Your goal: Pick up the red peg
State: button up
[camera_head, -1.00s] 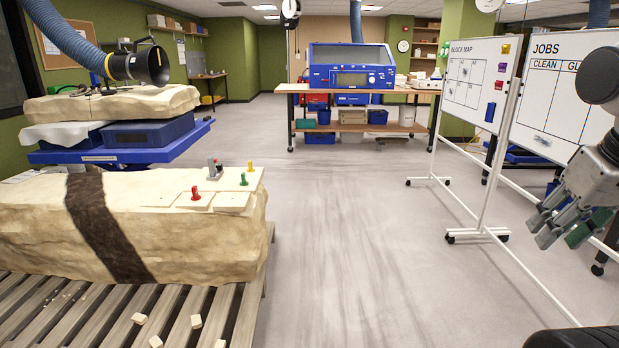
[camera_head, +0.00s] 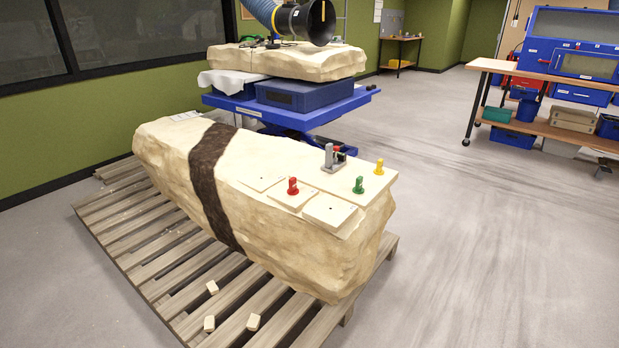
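The red peg (camera_head: 293,187) stands upright on one of the pale square plates on top of the large cream block (camera_head: 250,165), near its right end. A green peg (camera_head: 358,185) and a yellow peg (camera_head: 379,167) stand to the right of it. A grey metal fixture (camera_head: 331,158) stands behind it. My gripper is not in the current view.
The block lies on a wooden pallet (camera_head: 150,262) with several small pale pieces on its slats. Behind it is a blue lift table (camera_head: 290,112) with another slab. Grey floor (camera_head: 480,240) is clear to the right.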

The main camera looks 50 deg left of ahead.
aim_at(293, 191)
jog(key=i+l+u, duration=0.15)
jog(key=i+u, duration=0.35)
jog(key=i, duration=0.8)
jog(key=i+l+u, duration=0.15)
jog(key=i+u, duration=0.3)
jog(key=i, duration=0.4)
jog(key=i+u, duration=0.15)
jog(key=u, duration=0.2)
jog(key=i+u, duration=0.15)
jog(key=u, duration=0.25)
jog(key=i+u, duration=0.2)
jog(key=u, duration=0.15)
jog(key=i+u, duration=0.25)
jog(key=u, duration=0.25)
jog(key=i+l+u, duration=0.1)
jog(key=u, duration=0.35)
jog(key=i+l+u, duration=0.2)
jog(key=u, duration=0.3)
jog(key=i, duration=0.1)
